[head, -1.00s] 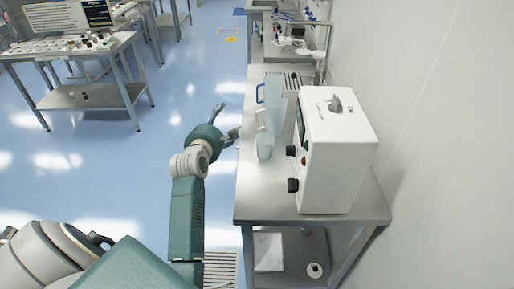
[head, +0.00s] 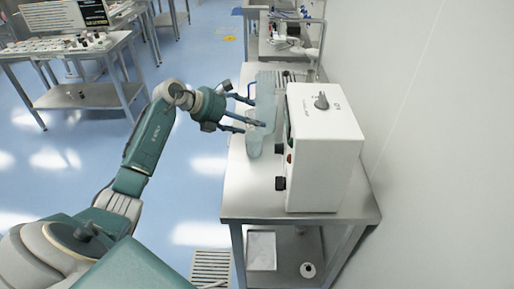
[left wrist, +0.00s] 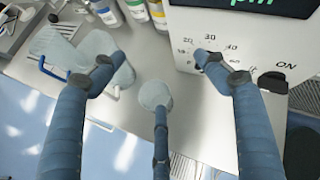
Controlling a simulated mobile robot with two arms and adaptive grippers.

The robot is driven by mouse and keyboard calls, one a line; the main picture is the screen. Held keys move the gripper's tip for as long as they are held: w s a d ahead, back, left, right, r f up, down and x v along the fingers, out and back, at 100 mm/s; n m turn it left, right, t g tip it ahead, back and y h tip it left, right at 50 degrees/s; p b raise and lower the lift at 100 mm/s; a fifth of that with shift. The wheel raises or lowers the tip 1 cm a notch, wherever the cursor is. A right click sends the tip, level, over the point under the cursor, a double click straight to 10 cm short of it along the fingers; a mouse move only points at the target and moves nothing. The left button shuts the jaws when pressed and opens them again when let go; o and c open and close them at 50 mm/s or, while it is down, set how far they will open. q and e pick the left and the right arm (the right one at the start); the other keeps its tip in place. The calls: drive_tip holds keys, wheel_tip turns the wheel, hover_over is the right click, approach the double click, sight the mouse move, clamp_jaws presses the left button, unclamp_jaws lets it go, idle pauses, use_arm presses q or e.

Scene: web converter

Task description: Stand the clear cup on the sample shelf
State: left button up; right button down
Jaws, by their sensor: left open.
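The clear cup (head: 254,146) stands upright on the steel bench (head: 245,195), left of the white machine. It also shows in the left wrist view (left wrist: 155,95), between my spread fingers. My left gripper (head: 253,117) is open and reaches over the bench's left edge just behind and above the cup. In the left wrist view its fingers (left wrist: 155,80) are wide apart with nothing held. I cannot tell whether any finger touches the cup. I cannot tell which surface is the sample shelf. My right gripper is not in view.
The white machine with knobs (head: 322,150) fills the bench's right side. Bottles (left wrist: 135,10) stand further back. The bench front is clear; a lower shelf (head: 285,262) sits below.

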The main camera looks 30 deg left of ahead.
use_arm(q)
drive_tip(key=s+a+f+m+g+y, duration=0.2)
drive_tip(key=s+a+f, duration=0.1)
drive_tip(key=a+f, duration=0.1)
drive_tip(key=p, duration=0.4)
approach(251, 139)
drive_tip(key=w+d+f, duration=0.1)
drive_tip(key=d+f, duration=0.1)
drive_tip(key=w+d+f, duration=0.2)
drive_tip(key=shift+w+d+f, duration=0.1)
drive_tip(key=shift+d, duration=0.2)
drive_tip(key=shift+w+f, duration=0.2)
drive_tip(key=shift+f, duration=0.1)
drive_tip(key=shift+s, duration=0.1)
drive_tip(key=c, duration=1)
drive_tip(key=shift+c, duration=0.2)
